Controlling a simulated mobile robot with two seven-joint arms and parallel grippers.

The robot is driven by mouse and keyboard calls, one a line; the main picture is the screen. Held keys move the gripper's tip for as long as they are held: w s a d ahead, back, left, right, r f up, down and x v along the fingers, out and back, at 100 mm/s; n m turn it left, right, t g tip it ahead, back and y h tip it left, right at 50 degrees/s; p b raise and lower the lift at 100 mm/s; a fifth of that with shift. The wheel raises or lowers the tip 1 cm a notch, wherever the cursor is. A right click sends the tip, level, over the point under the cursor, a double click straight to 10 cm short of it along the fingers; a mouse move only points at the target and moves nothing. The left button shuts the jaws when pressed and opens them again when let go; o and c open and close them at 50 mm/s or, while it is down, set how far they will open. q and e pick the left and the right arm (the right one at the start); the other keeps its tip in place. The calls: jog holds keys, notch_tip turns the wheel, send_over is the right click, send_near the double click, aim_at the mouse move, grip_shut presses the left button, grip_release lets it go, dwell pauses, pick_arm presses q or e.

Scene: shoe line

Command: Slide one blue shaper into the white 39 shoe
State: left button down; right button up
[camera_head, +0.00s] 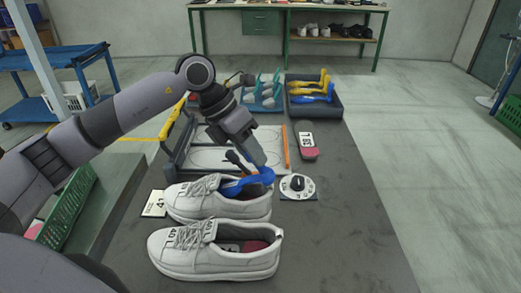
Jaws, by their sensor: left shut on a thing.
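My left gripper (246,166) is shut on a blue shaper (252,182) and points down from above. The shaper is at the opening of the farther white shoe (215,204), with its front part low at the collar. I cannot tell how deep it sits. A second white shoe (213,252) lies in front of it, its opening empty of any shaper, with a reddish insole showing. Another blue shaper (313,99) lies in the dark tray. My right gripper is not in view.
The dark tray (340,108) also holds yellow shapers (312,84). A dial (298,187), a reddish sole piece (306,143) and a numbered card (154,204) lie around the shoes. A board with outlines (208,158) is behind. The right part of the table (350,225) is clear.

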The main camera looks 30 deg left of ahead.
aim_at(262, 175)
pick_arm(q)
jog(key=shift+s+a+f, duration=0.15)
jog(key=shift+a+f, duration=0.1)
jog(key=shift+f, duration=0.3)
jog(key=shift+d+f+y+p, duration=0.2)
jog(key=shift+y+p, duration=0.1)
jog(key=shift+y, duration=0.1)
jog(key=shift+d+f+g+y, duration=0.15)
jog(key=shift+f+g+y, duration=0.3)
jog(key=shift+f, duration=0.2)
jog(key=shift+w+d+f+y+p, duration=0.15)
jog(key=shift+w+f+y+p, duration=0.2)
jog(key=shift+f, duration=0.35)
jog(key=shift+d+f+g+y, duration=0.25)
jog(key=shift+d+f+y, duration=0.05)
jog(key=shift+f+y, duration=0.1)
jog(key=shift+w+d+f+y, duration=0.1)
jog(key=shift+d+f+y, duration=0.2)
jog(key=shift+f, duration=0.2)
jog(key=shift+w+d+f+g+y, duration=0.15)
jog(key=shift+f+g+y, duration=0.15)
jog(key=shift+f+y, duration=0.15)
jog(key=shift+f, duration=0.2)
